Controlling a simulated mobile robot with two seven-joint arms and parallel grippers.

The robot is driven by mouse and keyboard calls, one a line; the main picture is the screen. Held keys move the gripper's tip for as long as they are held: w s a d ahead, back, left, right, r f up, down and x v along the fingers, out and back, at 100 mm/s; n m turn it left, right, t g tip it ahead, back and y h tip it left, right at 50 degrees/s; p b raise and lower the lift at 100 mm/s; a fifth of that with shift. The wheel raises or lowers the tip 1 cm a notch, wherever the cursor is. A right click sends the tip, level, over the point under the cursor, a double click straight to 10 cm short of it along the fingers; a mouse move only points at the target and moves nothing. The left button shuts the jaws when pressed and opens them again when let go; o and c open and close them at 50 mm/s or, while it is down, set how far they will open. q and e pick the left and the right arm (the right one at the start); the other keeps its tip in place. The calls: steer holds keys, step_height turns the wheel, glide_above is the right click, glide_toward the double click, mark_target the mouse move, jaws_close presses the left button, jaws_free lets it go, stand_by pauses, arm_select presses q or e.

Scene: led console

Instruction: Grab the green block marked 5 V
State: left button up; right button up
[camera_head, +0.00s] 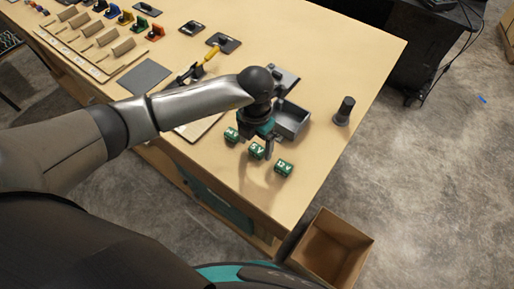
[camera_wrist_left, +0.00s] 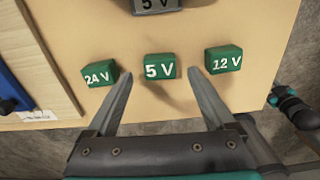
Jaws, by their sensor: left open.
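The green block marked 5 V (camera_head: 257,151) stands on the wooden table near its front edge, between two other green blocks. It also shows in the left wrist view (camera_wrist_left: 160,66), just beyond and between my fingertips. My left gripper (camera_head: 257,149) is above it with fingers pointing down. In the left wrist view my left gripper (camera_wrist_left: 160,80) is open and empty, one finger on each side of the 5 V block's line. The 24 V block (camera_wrist_left: 100,73) is to the left and the 12 V block (camera_wrist_left: 223,60) to the right. My right gripper is not in view.
A grey open bin (camera_head: 293,121) stands behind the blocks, and a dark cylinder (camera_head: 344,110) is to its right. A cardboard box (camera_head: 332,248) is on the floor by the table's front. Tools and coloured parts fill the table's far left. The table right of the 12 V block is clear.

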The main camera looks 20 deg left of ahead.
arm_select(q)
steer(key=shift+f, duration=0.7)
jaws_close()
